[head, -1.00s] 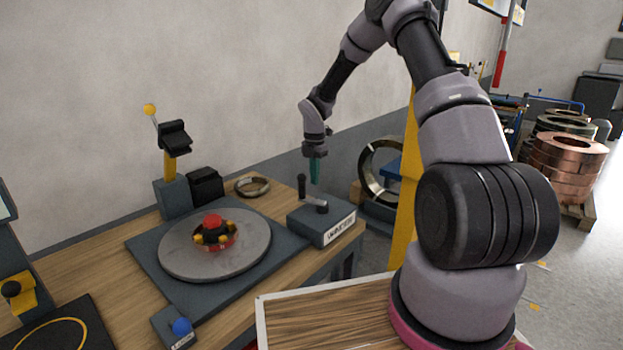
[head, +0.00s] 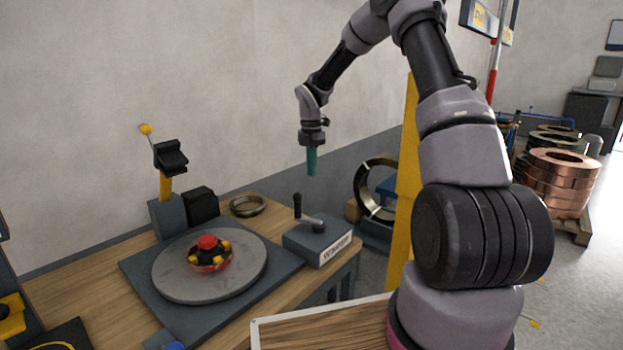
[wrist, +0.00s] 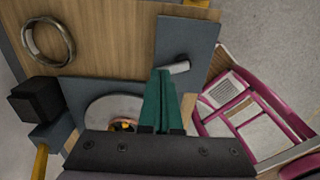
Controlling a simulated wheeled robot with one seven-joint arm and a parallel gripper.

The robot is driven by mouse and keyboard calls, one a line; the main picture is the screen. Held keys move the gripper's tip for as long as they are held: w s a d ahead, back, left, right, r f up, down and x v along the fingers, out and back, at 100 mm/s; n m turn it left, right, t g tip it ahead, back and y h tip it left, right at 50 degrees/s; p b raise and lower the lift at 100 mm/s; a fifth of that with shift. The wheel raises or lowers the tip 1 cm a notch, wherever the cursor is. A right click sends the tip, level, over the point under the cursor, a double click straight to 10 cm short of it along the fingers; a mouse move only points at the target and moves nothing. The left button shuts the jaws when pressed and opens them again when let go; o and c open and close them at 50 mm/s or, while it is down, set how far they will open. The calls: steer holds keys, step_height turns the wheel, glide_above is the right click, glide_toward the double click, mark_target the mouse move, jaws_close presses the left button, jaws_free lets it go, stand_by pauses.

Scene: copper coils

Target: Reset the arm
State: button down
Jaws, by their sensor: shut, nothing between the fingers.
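My gripper (head: 311,162) points down in the head view, with its green fingers together and nothing between them. It hangs in the air above the grey box with a crank handle (head: 318,240), clear of the handle. In the wrist view the green fingers (wrist: 160,80) are closed together, and the grey box (wrist: 187,48) with its handle lies below and beyond them. My arm is bent, rising from the base and reaching over to the left.
The wooden workbench (head: 95,262) holds a grey turntable (head: 180,285) with a red and black hub, a grey post with a yellow lever (head: 168,185), and a metal ring (head: 248,206). A yellow post (head: 403,190) stands beside my arm. Copper coils (head: 562,180) stand on a pallet at right.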

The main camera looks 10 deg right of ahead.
steer(key=shift+r, duration=0.5)
steer(key=s+d+r+m+t, duration=0.1)
steer(key=s+r+m, duration=0.65)
steer(key=r, duration=0.25)
steer(key=s+d+r+m+t, duration=0.1)
steer(key=s+r+m+t, duration=0.1)
steer(key=s+r+m, duration=0.55)
steer(key=s+r+m+t+y, duration=0.1)
steer(key=s+r+m+t, duration=0.1)
steer(key=s+r+m, duration=0.2)
steer(key=s+r+m+t+y, duration=0.1)
steer(key=s+r+m, duration=0.3)
steer(key=s+m, duration=0.6)
steer(key=s+t, duration=0.1)
steer(key=s, duration=0.5)
steer(key=shift+s+d+r, duration=0.15)
steer(key=shift+s+r, duration=0.05)
steer(key=shift+s, duration=0.1)
